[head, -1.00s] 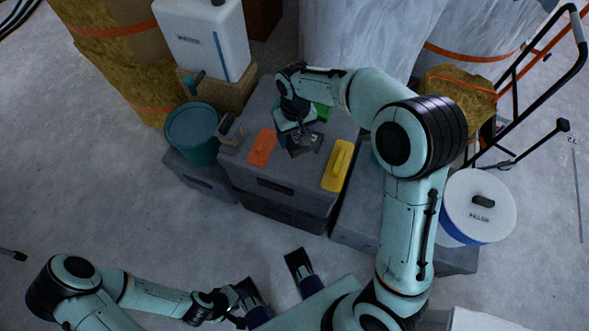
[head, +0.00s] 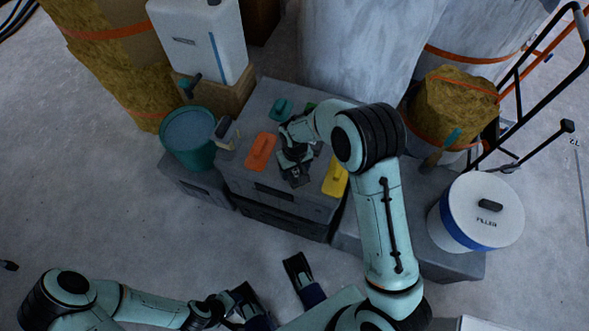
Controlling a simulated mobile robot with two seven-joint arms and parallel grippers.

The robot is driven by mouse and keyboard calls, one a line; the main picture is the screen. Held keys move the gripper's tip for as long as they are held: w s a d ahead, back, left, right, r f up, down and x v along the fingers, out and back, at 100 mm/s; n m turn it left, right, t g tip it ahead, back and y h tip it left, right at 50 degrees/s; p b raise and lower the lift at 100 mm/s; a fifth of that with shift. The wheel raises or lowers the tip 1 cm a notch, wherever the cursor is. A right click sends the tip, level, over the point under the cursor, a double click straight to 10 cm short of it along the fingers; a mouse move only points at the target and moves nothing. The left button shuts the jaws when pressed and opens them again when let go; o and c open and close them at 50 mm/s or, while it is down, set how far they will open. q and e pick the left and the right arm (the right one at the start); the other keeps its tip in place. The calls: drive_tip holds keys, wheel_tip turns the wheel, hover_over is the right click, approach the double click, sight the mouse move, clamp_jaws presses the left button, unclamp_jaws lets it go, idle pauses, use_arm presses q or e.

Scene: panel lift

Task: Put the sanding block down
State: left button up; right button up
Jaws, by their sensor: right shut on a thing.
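My right gripper (head: 297,174) is low over the grey case (head: 250,180), shut on a dark grey block that I take for the sanding block. The gripper and wrist hide most of that block, and I cannot tell whether it touches the lid. An orange block (head: 261,150) lies to its left and a yellow block (head: 335,178) to its right. A teal block (head: 280,108) and a partly hidden green block (head: 310,106) lie behind.
A white jerrycan (head: 200,40) is behind. A white filler tub (head: 482,208) stands at right, near a hand truck (head: 510,85). Floor in front is mostly clear.

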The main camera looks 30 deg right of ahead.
use_arm(q)
drive_tip(key=shift+w+a+f, duration=0.1)
drive_tip(key=shift+w, duration=0.05)
use_arm(e)
drive_tip(key=shift+f, duration=0.25)
drive_tip(key=shift+f, duration=0.15)
drive_tip(key=o, duration=1)
use_arm(q)
drive_tip(key=shift+w, duration=0.1)
use_arm(e)
drive_tip(key=shift+w+r, duration=0.1)
drive_tip(key=shift+r, duration=0.4)
use_arm(q)
drive_tip(key=s+r+p, duration=0.2)
drive_tip(key=shift+s+d+r+g+p, duration=0.25)
drive_tip(key=shift+d+r+g+p, duration=0.1)
drive_tip(key=shift+g, duration=0.05)
use_arm(e)
wheel_tip(320, 180, up, 12)
drive_tip(key=shift+f, duration=0.25)
